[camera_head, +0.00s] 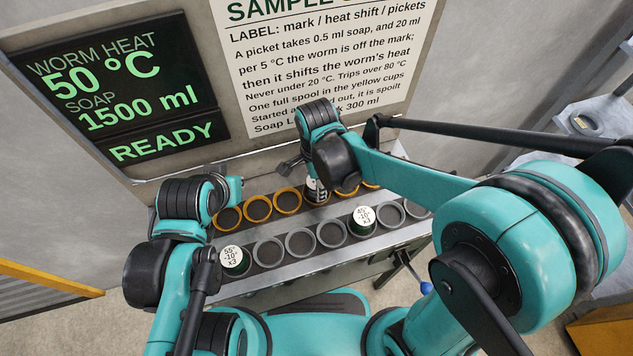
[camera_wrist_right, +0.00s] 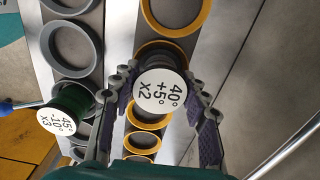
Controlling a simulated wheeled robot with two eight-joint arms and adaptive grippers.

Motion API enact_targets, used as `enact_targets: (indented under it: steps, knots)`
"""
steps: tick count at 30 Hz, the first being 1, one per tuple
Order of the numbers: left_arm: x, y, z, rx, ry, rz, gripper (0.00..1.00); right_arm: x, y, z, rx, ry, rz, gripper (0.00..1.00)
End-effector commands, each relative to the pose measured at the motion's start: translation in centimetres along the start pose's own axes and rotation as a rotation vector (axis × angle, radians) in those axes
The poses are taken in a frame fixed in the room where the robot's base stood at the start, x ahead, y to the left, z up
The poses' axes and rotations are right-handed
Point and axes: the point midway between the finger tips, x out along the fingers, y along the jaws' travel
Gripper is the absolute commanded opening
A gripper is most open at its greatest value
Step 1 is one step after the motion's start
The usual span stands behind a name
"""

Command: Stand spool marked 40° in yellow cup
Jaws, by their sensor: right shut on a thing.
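The spool marked 40° +5° x2 (camera_wrist_right: 162,90) has a white top and sits between the fingers of my right gripper (camera_wrist_right: 165,95), which is shut on it. In the head view the spool (camera_head: 316,192) shows at the row of yellow cups, partly hidden by my right gripper (camera_head: 306,168). A yellow cup (camera_wrist_right: 158,50) shows partly behind the spool in the right wrist view. I cannot tell whether the spool's base is inside a cup or just above it. My left gripper (camera_head: 236,188) is near the left end of the yellow row; its fingers are unclear.
A spool marked 55° (camera_head: 235,258) and a spool marked 45° (camera_head: 363,219) stand in the front grey row. Empty grey cups (camera_head: 300,241) lie between them. Empty yellow cups (camera_head: 258,208) are left of the held spool. The panel (camera_head: 125,85) reads 50 °C, 1500 ml, READY.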

Motion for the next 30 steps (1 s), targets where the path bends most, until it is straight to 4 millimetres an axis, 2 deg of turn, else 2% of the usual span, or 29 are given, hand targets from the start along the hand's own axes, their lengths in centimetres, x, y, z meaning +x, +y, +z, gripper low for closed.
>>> enact_targets:
  steps: [5, 14, 15, 17, 26, 30]
  knots:
    - [0.51, 0.00, 0.37, 0.000, 0.000, 0.000, 0.00, 0.71, -0.01, -0.01, 0.000, 0.000, 0.000, 0.09]
    - [0.47, 0.00, 0.34, 0.000, 0.000, 0.000, 0.00, 0.67, -0.01, -0.01, 0.000, 0.000, 0.000, 0.09]
    - [0.47, 0.00, 0.34, 0.000, 0.000, 0.000, 0.00, 0.67, -0.01, -0.01, 0.000, 0.000, 0.000, 0.52]
    - [0.47, 0.00, 0.34, 0.000, 0.000, 0.000, 0.00, 0.67, -0.01, -0.01, 0.000, 0.000, 0.000, 0.68]
    - [0.45, 0.00, 0.33, 0.000, 0.000, 0.000, 0.00, 0.65, -0.01, -0.01, 0.000, 0.000, 0.000, 0.69]
    - [-0.08, 0.00, -0.05, 0.000, 0.000, 0.000, 0.00, -0.12, 0.00, -0.01, 0.000, 0.000, 0.000, 0.69]
